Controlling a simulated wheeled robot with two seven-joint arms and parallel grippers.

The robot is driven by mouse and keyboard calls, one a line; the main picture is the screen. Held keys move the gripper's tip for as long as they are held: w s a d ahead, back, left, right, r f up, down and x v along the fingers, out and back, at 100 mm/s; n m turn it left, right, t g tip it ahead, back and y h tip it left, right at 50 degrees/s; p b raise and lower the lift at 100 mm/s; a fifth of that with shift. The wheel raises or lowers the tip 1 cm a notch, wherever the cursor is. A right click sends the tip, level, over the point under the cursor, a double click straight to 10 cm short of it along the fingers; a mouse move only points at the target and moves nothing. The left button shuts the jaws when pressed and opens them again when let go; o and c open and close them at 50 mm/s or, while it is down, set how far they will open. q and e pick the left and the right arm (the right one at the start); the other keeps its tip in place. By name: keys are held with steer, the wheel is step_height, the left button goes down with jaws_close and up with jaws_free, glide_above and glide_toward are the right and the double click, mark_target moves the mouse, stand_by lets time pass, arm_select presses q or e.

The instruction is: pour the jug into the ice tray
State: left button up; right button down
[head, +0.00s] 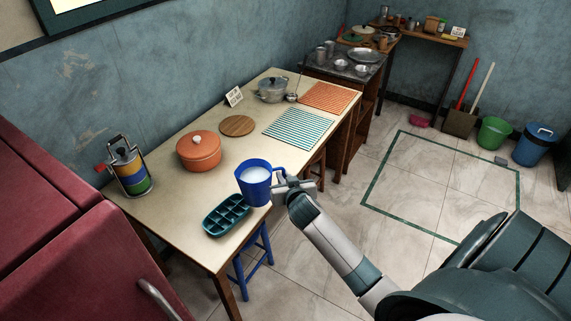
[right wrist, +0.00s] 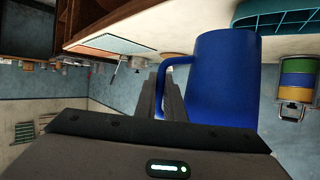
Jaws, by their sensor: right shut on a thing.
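A blue jug (head: 254,186) with white contents stands out near the table's front edge in the head view, roughly upright. My right gripper (head: 284,182) is shut on its handle, at the jug's right side. The jug also fills the middle of the right wrist view (right wrist: 222,80), with the gripper fingers (right wrist: 168,100) at the handle. The dark teal ice tray (head: 227,215) lies on the table just below and left of the jug in the head view; its cells look empty. The tray's edge also shows in the right wrist view (right wrist: 285,20). My left gripper is not in view.
An orange pot (head: 198,152), a round wooden board (head: 237,126) and a striped tin container (head: 128,168) stand on the table (head: 165,205) behind. Two striped mats (head: 299,128) lie farther right. A blue stool (head: 254,262) is below the table edge.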

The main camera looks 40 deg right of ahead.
mark_target(262, 183)
steer(key=shift+a+r, duration=0.1)
steer(key=shift+r, duration=0.05)
stand_by(0.4)
steer(key=shift+w+a+r+n+h, duration=0.2)
steer(key=shift+a+n+h, duration=0.2)
steer(key=shift+n, duration=0.2)
steer(key=shift+w+a+r+n+h, duration=0.1)
steer(key=shift+a+r+n+h, duration=0.15)
steer(key=shift+a+n, duration=0.3)
steer(key=shift+d, duration=0.1)
steer(key=shift+r+n, duration=0.1)
steer(key=shift+n, duration=0.15)
steer(key=shift+w+a+r+n+g+h+p, duration=0.15)
steer(key=shift+a+r+n+g+h+p, duration=0.2)
steer(key=shift+p, duration=0.2)
steer(key=shift+a+r, duration=0.15)
steer(key=shift+r, duration=0.05)
steer(key=shift+w+a+r+n+h+p, duration=0.1)
steer(key=shift+a+r+n+h+p, duration=0.05)
steer(key=shift+r+n+h+p, duration=0.2)
